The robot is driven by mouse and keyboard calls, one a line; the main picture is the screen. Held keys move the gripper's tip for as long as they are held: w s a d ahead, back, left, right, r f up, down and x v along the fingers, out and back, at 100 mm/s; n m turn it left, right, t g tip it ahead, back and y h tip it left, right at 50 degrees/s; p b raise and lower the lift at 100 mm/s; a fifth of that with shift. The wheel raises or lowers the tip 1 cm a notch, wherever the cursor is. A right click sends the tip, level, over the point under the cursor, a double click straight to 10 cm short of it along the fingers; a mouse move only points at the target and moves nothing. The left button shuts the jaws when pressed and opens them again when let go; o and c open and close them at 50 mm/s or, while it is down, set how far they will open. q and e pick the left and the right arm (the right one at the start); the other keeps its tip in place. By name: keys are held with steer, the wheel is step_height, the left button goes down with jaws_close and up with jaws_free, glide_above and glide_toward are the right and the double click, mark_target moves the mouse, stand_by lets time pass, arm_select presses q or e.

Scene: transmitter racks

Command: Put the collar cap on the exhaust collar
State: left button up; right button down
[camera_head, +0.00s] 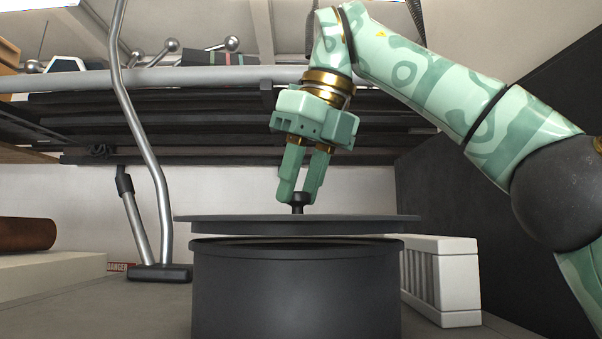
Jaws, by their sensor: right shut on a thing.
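The collar cap (350,225) is a wide, flat dark disc with a small knob (299,198) on top. My right gripper (299,195) points down and is shut on the knob. The exhaust collar (290,295) is a dark, wide cylinder standing on the grey surface below. The cap hangs level just above the collar's rim, with a narrow gap between them. The cap looks roughly centred over the collar, perhaps slightly to the right. My left gripper is not in view.
A white ribbed block (455,285) stands close to the collar on the right. A vacuum-like floor head with a metal tube (145,180) stands to the left. A brown roll (25,234) lies on a pale ledge at far left. Dark shelving (200,130) spans the back.

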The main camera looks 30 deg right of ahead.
steer(key=shift+w+d+p, duration=0.2)
steer(key=shift+w+d, duration=0.1)
steer(key=shift+w, duration=0.3)
steer(key=shift+w+d+p, duration=0.2)
steer(key=shift+w+d, duration=0.05)
steer(key=shift+w, duration=0.4)
steer(key=shift+w+d+p, duration=0.2)
steer(key=shift+w+d, duration=0.1)
steer(key=shift+w, duration=0.3)
steer(key=shift+f+b, duration=0.3)
steer(key=shift+f, duration=0.65)
stand_by(1.1)
steer(key=c, duration=1)
jaws_free()
